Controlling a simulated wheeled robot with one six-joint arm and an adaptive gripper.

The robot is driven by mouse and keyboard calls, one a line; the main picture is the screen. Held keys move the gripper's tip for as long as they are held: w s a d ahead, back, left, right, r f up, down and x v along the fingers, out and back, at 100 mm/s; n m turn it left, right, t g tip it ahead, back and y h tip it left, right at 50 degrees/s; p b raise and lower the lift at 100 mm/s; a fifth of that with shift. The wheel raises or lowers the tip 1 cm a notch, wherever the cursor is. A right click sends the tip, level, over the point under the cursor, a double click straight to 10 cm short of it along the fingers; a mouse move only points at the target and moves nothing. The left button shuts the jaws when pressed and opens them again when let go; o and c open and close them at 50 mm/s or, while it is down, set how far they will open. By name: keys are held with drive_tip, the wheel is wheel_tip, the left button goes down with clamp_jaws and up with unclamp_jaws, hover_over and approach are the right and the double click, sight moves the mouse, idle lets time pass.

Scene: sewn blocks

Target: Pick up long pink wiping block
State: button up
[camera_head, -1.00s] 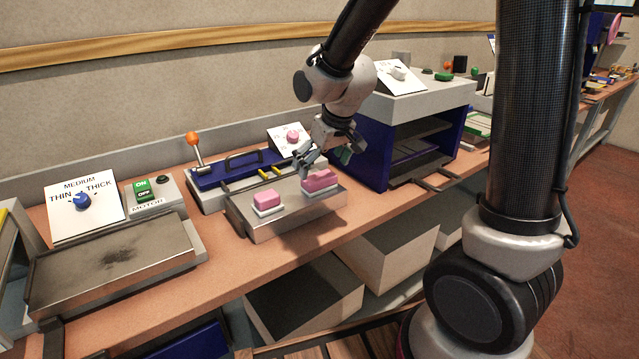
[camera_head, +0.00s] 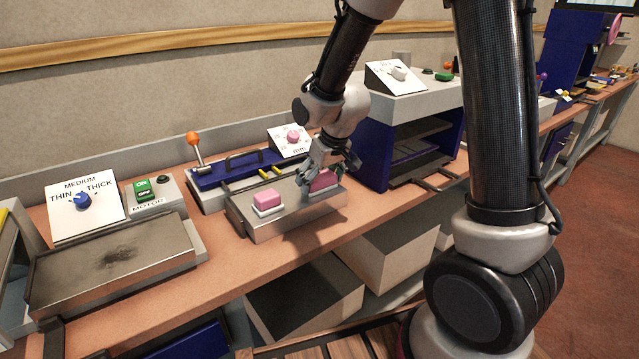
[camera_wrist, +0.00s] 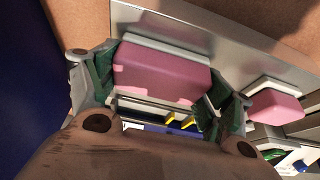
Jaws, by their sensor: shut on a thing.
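The long pink block (camera_head: 322,182) sits at the right end of a metal tray (camera_head: 275,229), on a pale base. In the wrist view the long pink block (camera_wrist: 160,75) lies between the green-padded fingers. My gripper (camera_head: 328,178) is shut on it from above and hides part of it in the head view. A shorter pink block (camera_head: 267,199) sits on its own pale base to the left on the same tray, and also shows at the right of the wrist view (camera_wrist: 274,106).
A blue machine with an orange-knobbed lever (camera_head: 193,138) stands behind the tray. A blue-sided shelf unit (camera_head: 372,150) stands close to the right of my gripper. A flat metal plate (camera_head: 115,262) lies to the left. The bench front (camera_head: 290,261) is bare.

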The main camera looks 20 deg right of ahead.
sight(319, 176)
wheel_tip(319, 176, up, 10)
drive_tip(key=shift+r, duration=0.1)
idle(0.4)
